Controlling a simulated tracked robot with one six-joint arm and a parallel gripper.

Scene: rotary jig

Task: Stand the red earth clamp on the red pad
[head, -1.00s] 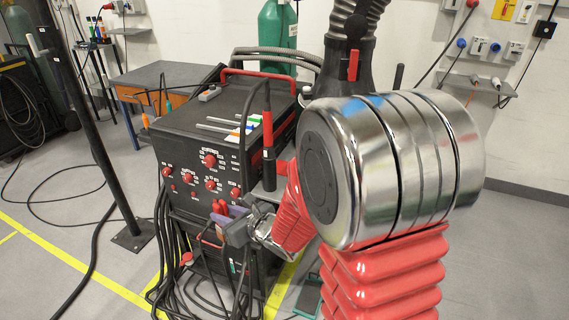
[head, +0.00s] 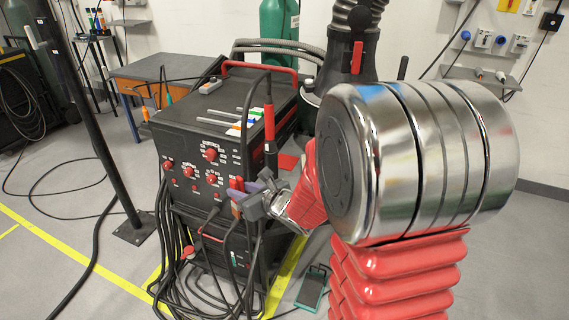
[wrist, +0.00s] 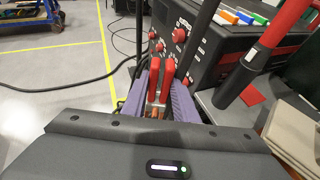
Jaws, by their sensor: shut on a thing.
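The red earth clamp (wrist: 165,78) sits upright between the two purple fingers of my gripper (wrist: 163,95), its red handles up and copper-coloured jaws low. My gripper is shut on it. In the head view the clamp (head: 236,186) shows small at the tip of my gripper (head: 252,196), in front of the welding machine's panel. The red pad (head: 287,162) lies just right of the machine, beyond my gripper and partly hidden by my arm. In the wrist view the red pad (wrist: 253,94) is to the right of the clamp and apart from it.
The black welding machine (head: 212,132) has red knobs and coloured pens on top. An upright black and red torch (head: 269,140) stands between the machine and the pad. Cables (head: 180,250) hang down the machine's front. A fume hose stands behind.

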